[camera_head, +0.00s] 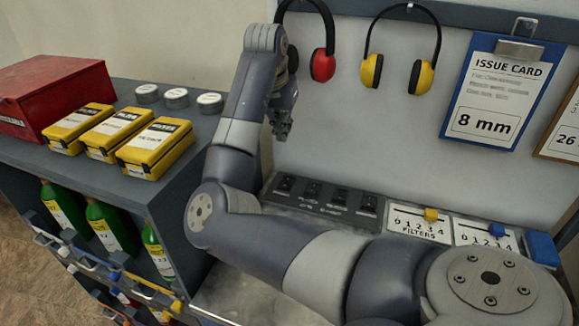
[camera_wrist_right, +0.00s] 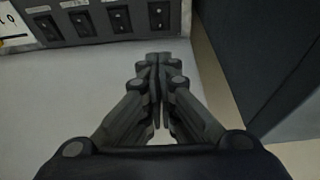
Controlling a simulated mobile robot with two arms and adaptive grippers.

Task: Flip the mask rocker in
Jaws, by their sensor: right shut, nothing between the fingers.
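A dark switch panel (camera_head: 332,208) with a row of several black rockers lies low behind my right arm. Its labels are too small to tell which rocker is the mask one. In the right wrist view the same rockers, such as the one at the panel's end (camera_wrist_right: 158,16), line the top edge. My right gripper (camera_head: 281,134) hangs above the panel's left end in the head view. It also shows in the right wrist view (camera_wrist_right: 160,62), with its fingers together, empty, apart from the rockers. My left gripper is out of view.
Filter cards (camera_head: 420,223) with sliders sit right of the panel. Yellow boxes (camera_head: 152,149), a red case (camera_head: 54,92) and small round tins (camera_head: 176,97) stand on the left shelf. Ear defenders (camera_head: 401,48) and an issue card (camera_head: 497,95) hang on the back board.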

